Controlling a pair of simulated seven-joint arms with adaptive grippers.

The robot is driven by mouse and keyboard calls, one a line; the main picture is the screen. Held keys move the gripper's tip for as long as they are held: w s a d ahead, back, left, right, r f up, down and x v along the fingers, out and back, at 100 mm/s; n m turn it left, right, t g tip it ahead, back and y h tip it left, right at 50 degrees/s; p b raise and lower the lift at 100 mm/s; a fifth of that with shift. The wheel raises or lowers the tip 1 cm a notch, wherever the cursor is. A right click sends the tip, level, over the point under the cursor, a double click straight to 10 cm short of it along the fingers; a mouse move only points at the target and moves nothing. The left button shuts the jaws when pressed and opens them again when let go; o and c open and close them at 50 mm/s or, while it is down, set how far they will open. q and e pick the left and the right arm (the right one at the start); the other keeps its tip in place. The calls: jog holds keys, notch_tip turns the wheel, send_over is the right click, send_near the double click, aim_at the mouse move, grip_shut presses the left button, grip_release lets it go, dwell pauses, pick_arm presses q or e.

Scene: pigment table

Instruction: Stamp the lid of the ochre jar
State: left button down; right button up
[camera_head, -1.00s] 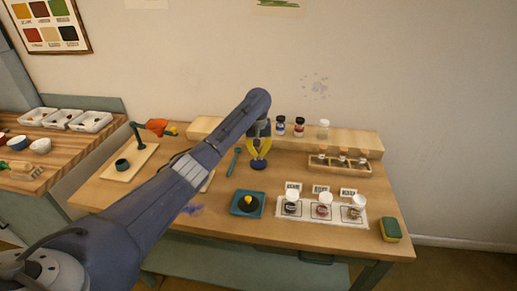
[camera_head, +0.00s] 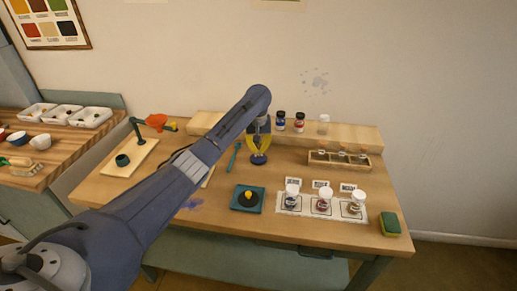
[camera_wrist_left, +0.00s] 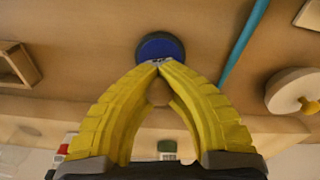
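My left gripper (camera_head: 259,152) has yellow fingers and is over the back middle of the table. In the left wrist view its fingertips (camera_wrist_left: 158,66) nearly meet on a small pale part of a dark blue round piece (camera_wrist_left: 161,46). This piece (camera_head: 259,159) shows just under the tips in the head view, at or close to the tabletop; I cannot tell if they touch. Three white-lidded jars stand on a pale mat (camera_head: 279,212): a left one (camera_head: 291,200), a red one (camera_head: 323,205) and a brownish one (camera_head: 355,206), perhaps the ochre. Their labels are unreadable. My right gripper is not in view.
A teal tray (camera_head: 234,207) with a black, yellow-knobbed piece lies left of the mat. A wooden vial rack (camera_head: 320,162) and a raised shelf (camera_head: 355,137) with jars stand behind. A green-yellow sponge (camera_head: 390,224) is at the right edge. A teal stick (camera_wrist_left: 243,42) lies beside my gripper.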

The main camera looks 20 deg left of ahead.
pick_arm(q)
jog(key=shift+f, duration=1.25)
dwell(6.8)
